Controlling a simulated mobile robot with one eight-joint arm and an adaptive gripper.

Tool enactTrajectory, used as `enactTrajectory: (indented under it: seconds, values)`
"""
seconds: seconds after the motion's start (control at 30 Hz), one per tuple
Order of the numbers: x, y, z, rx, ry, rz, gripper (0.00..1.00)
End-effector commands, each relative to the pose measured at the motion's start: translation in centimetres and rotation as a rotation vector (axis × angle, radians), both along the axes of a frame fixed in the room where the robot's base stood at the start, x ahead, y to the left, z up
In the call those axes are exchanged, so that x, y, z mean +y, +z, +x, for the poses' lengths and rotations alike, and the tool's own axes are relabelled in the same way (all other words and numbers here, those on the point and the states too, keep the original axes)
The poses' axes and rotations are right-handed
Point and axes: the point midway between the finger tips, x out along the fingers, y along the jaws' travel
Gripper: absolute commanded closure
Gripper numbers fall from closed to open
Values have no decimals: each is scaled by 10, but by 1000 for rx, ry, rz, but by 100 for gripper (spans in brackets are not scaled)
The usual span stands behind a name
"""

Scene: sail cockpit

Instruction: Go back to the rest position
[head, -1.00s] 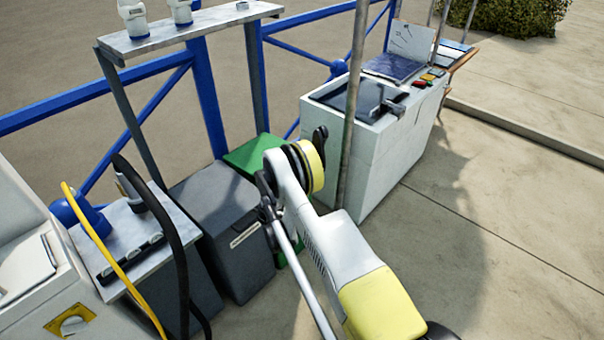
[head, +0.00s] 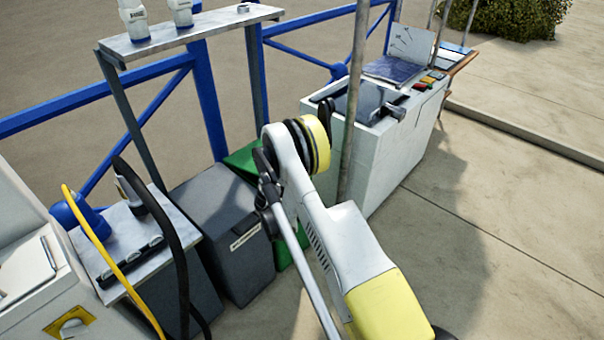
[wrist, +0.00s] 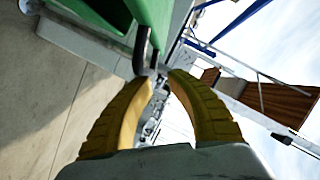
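My gripper (wrist: 162,76) shows in the wrist view as two curved yellow fingers with a gap between them. It looks open, and I see nothing held in the gap. A dark bent bar (wrist: 143,48) and a green surface (wrist: 100,12) lie beyond the fingertips; I cannot tell whether the bar touches them. In the head view my white and yellow arm reaches up from the lower right, and the gripper itself is hidden behind it.
A white console (head: 385,150) stands at right behind a metal pole (head: 355,90). A grey bin (head: 225,230) and a green bin (head: 243,158) stand left of my arm. A shelf (head: 190,32) and blue railing (head: 205,90) are behind. Paving (head: 500,240) at right is clear.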

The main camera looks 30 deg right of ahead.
Motion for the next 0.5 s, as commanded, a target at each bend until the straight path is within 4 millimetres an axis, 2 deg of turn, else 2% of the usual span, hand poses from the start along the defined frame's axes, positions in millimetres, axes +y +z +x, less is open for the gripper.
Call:
enactTrajectory:
  seconds: [0.1,0.2,0.5]
  values:
    - [0,18,0,0,0,0,80]
    - [0,25,0,0,1,1,80]
    - [0,27,0,0,1,1,80]
